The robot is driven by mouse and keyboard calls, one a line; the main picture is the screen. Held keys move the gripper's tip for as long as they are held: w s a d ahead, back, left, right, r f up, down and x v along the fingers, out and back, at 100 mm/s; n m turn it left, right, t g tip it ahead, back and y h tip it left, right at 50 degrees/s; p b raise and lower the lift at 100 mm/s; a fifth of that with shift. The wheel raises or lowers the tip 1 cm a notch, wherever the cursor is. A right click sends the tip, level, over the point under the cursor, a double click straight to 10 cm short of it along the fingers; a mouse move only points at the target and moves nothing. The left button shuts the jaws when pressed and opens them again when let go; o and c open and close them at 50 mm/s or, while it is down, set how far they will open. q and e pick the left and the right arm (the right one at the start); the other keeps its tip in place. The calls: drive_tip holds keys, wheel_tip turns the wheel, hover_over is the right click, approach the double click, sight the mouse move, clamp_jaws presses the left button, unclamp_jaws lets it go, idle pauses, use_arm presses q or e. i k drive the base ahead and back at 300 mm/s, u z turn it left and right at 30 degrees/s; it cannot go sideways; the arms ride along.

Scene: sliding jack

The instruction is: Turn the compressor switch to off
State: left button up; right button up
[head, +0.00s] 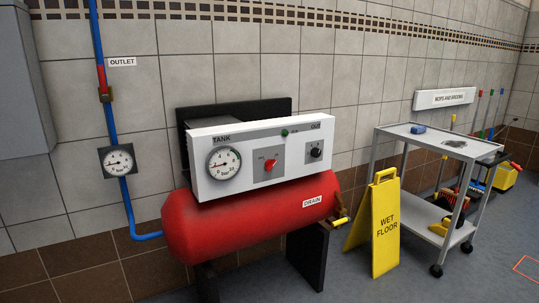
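The compressor is a red horizontal tank (235,225) with a white control panel (225,190) on top, standing against the tiled wall. A red rotary switch (270,164) sits on a grey plate in the middle of the panel. The lettering around it is too small to read. To its left is a round gauge (224,162) labelled TANK. To its right are a small green lamp (285,133) and a black knob (316,152) below the label OUT. Neither of my grippers shows in the head view.
A blue pipe (116,135) with a red outlet valve (102,80) and a gauge (118,160) runs down the wall at left. A yellow wet floor sign (385,232) and a grey cart (480,151) stand at right. Open floor (350,285) lies in front.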

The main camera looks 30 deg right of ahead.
sight(270, 163)
drive_tip(key=z, duration=0.55)
drive_tip(key=i, duration=0.9)
drive_tip(key=z, duration=0.45)
